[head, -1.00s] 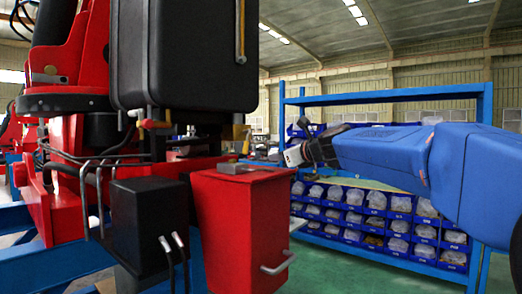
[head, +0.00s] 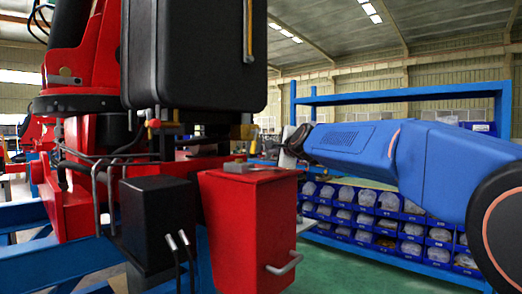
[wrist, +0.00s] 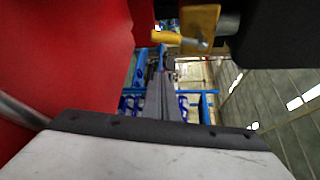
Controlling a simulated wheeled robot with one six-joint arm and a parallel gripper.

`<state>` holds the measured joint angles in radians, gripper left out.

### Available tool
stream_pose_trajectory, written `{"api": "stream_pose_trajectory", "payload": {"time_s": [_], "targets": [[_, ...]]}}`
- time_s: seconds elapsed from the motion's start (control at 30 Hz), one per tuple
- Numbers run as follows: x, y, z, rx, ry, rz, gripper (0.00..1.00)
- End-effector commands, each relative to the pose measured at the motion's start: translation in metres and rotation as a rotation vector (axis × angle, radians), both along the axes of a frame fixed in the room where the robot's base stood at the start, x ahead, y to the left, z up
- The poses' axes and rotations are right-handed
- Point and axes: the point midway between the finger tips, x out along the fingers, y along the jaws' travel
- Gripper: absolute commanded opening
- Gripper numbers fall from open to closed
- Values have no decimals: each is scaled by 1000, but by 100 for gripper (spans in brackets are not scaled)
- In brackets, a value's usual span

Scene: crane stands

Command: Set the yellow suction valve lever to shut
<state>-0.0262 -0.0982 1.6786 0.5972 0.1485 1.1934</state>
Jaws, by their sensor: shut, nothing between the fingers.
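The yellow lever (wrist: 166,38) shows near the top of the wrist view, attached to a brass-coloured valve body (wrist: 200,27). My gripper (wrist: 167,82) points into the gap below it in that picture; its fingers are together and empty, apart from the lever.
A red box (head: 250,220) with a grey handle and a black box (head: 158,215) hang on the stand's near side. The red wall (wrist: 70,60) is close on the left in the wrist view. A blue rack (head: 400,95) with several bins stands behind my arm.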

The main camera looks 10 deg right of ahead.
Motion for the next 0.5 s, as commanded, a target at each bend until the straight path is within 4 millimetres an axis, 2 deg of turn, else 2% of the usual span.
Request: {"api": "stream_pose_trajectory", "payload": {"time_s": [0.33,0.5], "targets": [[55,7,-8,2,2,1,0],[47,16,-4,0,0,3,0]]}}
